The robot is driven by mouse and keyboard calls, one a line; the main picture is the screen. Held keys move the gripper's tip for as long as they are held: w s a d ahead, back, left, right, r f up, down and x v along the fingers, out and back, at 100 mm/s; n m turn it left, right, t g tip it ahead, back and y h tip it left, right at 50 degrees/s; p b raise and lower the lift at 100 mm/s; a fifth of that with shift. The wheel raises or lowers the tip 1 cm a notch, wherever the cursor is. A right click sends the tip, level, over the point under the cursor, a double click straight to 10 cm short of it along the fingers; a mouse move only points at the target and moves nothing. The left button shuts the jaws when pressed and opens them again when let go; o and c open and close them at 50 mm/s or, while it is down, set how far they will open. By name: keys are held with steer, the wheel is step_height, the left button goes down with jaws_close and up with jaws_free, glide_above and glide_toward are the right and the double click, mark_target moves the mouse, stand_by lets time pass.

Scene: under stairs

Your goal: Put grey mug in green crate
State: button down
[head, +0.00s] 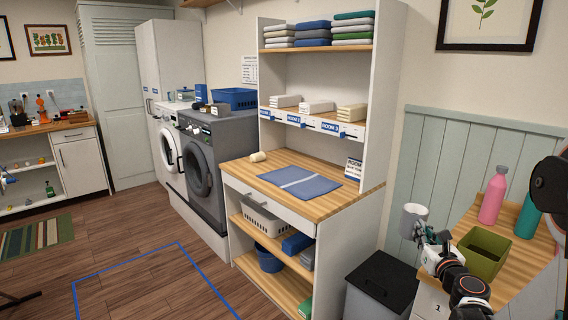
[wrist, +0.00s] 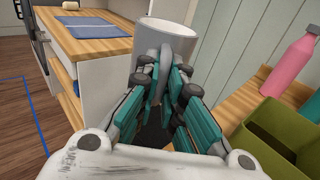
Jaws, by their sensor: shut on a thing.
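The grey mug (head: 413,221) is held up in the air in the head view, just left of the wooden shelf at the right. It also shows in the wrist view (wrist: 164,38), roughly upright with its open rim at the top. My gripper (head: 428,244) is shut on the mug's handle; its teal fingers (wrist: 160,88) lie on both sides of the handle in the wrist view. The green crate (head: 481,252) stands on the shelf to the right of my gripper, and it also shows at the lower right of the wrist view (wrist: 270,140). The crate's visible inside looks empty.
A pink bottle (head: 493,195) and a teal bottle (head: 527,218) stand behind the crate on the wooden shelf (head: 462,222). A dark bin (head: 381,284) is on the floor below the mug. A worktop with a blue cloth (head: 300,183) is at the left.

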steer(key=w+a+r+n+y, duration=0.1)
steer(key=w+a, duration=0.2)
steer(key=a, duration=1.7)
steer(key=shift+a+r, duration=0.15)
steer(key=shift+a, duration=0.25)
